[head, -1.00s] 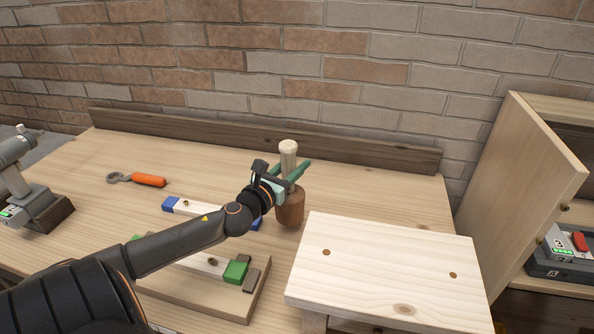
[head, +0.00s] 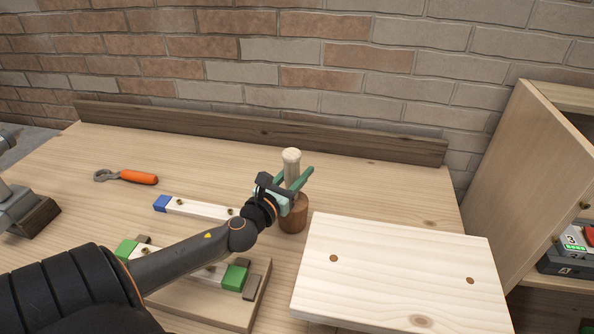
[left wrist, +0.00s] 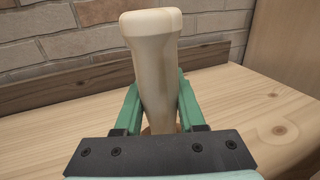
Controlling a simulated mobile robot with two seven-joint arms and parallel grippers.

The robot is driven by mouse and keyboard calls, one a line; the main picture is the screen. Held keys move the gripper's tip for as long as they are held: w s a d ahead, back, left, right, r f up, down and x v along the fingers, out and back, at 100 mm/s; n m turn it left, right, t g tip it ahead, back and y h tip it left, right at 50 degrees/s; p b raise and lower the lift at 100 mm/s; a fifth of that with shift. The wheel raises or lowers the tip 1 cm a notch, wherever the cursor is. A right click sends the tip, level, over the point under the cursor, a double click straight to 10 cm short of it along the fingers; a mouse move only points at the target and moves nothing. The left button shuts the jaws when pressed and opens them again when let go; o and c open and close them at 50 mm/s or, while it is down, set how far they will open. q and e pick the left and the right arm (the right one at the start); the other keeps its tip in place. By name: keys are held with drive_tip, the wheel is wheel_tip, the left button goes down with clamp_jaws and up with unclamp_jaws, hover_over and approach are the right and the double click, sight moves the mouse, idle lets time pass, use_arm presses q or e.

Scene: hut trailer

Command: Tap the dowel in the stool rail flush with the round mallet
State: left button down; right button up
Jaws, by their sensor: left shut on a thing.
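The round mallet (head: 293,214) stands upright on the bench, its dark wooden head down and pale handle up. My left gripper (head: 294,182) is shut on the handle, just above the head. In the left wrist view the mallet's handle (left wrist: 156,75) rises between the green fingers. A pale rail with green ends (head: 208,272) lies in a wooden holder left of the mallet, partly behind my left arm. A second pale rail with a blue end (head: 200,210) lies behind it. Small dark spots show on the rails; I cannot tell a dowel's height. My right gripper is not in view.
A pale board with brown plugs (head: 400,270) stands close right of the mallet. An orange-handled tool (head: 138,177) lies at the back left. A dark ledge (head: 250,130) runs along the wall. An open cabinet door (head: 520,180) is at the right. The back middle bench is clear.

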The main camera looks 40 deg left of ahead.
use_arm(q)
drive_tip(key=shift+r, duration=0.15)
drive_tip(key=shift+f, duration=0.2)
drive_tip(key=c, duration=0.5)
unclamp_jaws()
drive_tip(key=shift+f, duration=0.1)
